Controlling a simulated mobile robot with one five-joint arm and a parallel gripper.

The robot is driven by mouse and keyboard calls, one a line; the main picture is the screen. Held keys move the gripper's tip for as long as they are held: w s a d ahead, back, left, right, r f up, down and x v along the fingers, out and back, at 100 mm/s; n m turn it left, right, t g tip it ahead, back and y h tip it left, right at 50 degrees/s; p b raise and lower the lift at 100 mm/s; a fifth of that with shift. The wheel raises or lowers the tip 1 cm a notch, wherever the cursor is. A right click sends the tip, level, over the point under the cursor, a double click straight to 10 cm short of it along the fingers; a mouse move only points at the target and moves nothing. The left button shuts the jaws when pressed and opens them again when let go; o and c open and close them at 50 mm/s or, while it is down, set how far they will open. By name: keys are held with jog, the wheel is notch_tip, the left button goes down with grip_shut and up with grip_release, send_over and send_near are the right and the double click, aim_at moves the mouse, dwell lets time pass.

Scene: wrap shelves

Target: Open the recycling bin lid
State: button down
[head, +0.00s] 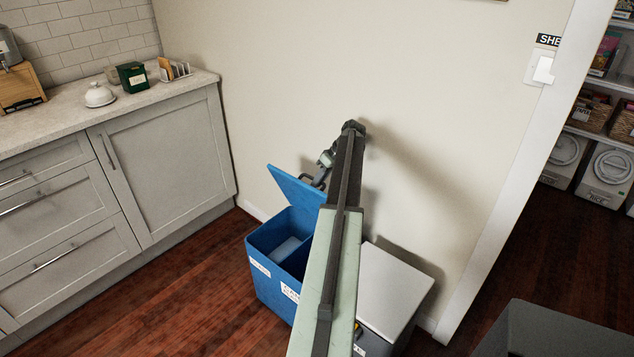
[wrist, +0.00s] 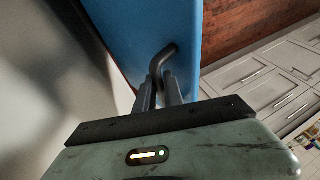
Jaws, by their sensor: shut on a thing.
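The blue recycling bin (head: 262,272) stands on the floor against the wall in the head view. Its blue lid (head: 296,188) is raised and tilted up, and the bin's inside shows. In the wrist view the lid (wrist: 150,30) fills the upper middle. A dark bent handle (wrist: 166,55) sticks out from the lid. My gripper (wrist: 160,82) is shut on this handle. In the head view my gripper (head: 324,178) is at the lid's right edge, partly hidden by my arm.
A dark bin with a light grey shut lid (head: 388,285) stands right of the blue bin. Grey cabinets with a counter (head: 150,92) are at left. The wall is close behind the bins. A doorway to shelves is at right. Wooden floor (head: 190,310) in front is clear.

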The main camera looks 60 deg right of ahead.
jog(key=shift+f, duration=0.1)
jog(key=c, duration=1.5)
grip_release()
jog(key=shift+w+d+f, duration=0.1)
jog(key=shift+d+f, duration=0.05)
jog(key=shift+o, duration=0.2)
jog(key=shift+r, duration=0.25)
jog(key=p+v, duration=0.7)
jog(key=shift+s+r, duration=0.2)
jog(key=shift+s, duration=0.1)
jog(key=shift+c, duration=0.2)
